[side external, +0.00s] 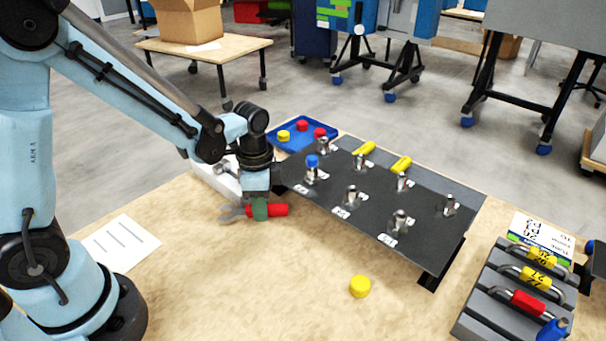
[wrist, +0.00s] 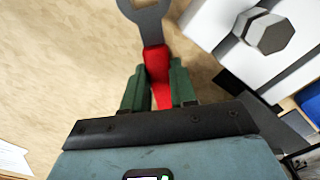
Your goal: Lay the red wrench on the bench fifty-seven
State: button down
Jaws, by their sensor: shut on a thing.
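The red wrench (side external: 280,210) has a red handle and a grey open-ended head. My gripper (side external: 259,211) is shut on its handle, just above or at the wooden bench (side external: 290,270); I cannot tell whether the wrench touches the bench. In the wrist view the red handle (wrist: 157,66) sits between the green fingers of my gripper (wrist: 159,88), with the grey head pointing away at the top. The wrench lies roughly level, beside the left end of the black rack.
The black rack (side external: 375,225) holds several metal fittings, one with a blue cap (side external: 312,161). A blue tray (side external: 290,146) with caps lies behind. A yellow cap (side external: 360,286) sits in front. Paper (side external: 120,246) lies left.

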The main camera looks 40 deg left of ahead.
jog(key=shift+f, duration=0.4)
dwell(0.4)
jog(key=c, duration=0.8)
grip_release()
jog(key=shift+r, duration=0.1)
notch_tip(320, 180, up, 12)
jog(key=shift+f, duration=0.1)
jog(key=s+n+t, duration=0.2)
jog(key=n, duration=0.1)
jog(key=s+r+n+t, duration=0.1)
jog(key=s+n+t, duration=0.1)
jog(key=n, duration=0.1)
jog(key=s+a+n+t, duration=0.1)
jog(key=s+n+t, duration=0.1)
jog(key=n+t, duration=0.1)
jog(key=shift+r, duration=0.35)
